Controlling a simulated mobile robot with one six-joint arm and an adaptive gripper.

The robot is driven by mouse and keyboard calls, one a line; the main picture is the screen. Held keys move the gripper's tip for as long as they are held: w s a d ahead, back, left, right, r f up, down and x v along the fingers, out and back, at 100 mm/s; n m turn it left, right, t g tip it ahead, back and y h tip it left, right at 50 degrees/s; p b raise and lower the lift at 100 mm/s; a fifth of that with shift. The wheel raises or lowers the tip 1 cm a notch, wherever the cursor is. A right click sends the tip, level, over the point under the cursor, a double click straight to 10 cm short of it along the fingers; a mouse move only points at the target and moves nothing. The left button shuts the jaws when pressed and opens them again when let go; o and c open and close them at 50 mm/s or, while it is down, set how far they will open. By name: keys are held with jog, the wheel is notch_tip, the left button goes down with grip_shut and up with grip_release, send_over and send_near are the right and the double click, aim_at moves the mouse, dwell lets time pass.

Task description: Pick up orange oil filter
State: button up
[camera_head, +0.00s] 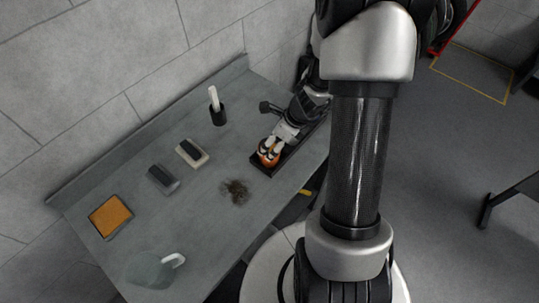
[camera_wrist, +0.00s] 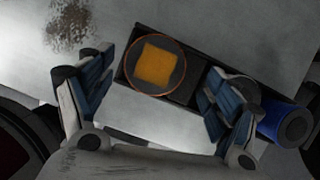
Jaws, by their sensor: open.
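The orange oil filter (camera_head: 264,159) stands at the near end of a black tray (camera_head: 258,167) on the grey bench. In the wrist view the filter (camera_wrist: 158,64) shows from above as a dark disc with an orange rim and an orange square on top. My gripper (camera_head: 270,150) is over the filter in the head view and partly covers it. In the wrist view my gripper (camera_wrist: 158,72) is open, one finger on each side of the filter. A gap shows on both sides, wider at the right. I cannot tell how far down the fingertips reach.
In the tray's other part are a blue cylinder (camera_wrist: 286,122) and a grey round thing, partly behind the right finger. The bench also holds a black cup (camera_head: 218,116), a pale block (camera_head: 192,152), a grey block (camera_head: 162,178), an orange pad (camera_head: 110,216), a clear jug (camera_head: 150,270) and a dark stain (camera_head: 236,191).

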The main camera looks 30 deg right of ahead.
jog(key=b+x, duration=0.1)
jog(key=x, duration=0.1)
jog(key=b+x, duration=0.1)
jog(key=x, duration=0.1)
jog(key=shift+s+a+f, duration=0.15)
jog(key=shift+s+a, duration=0.05)
jog(key=shift+a, duration=0.05)
jog(key=shift+c, duration=0.2)
jog(key=c, duration=1.3)
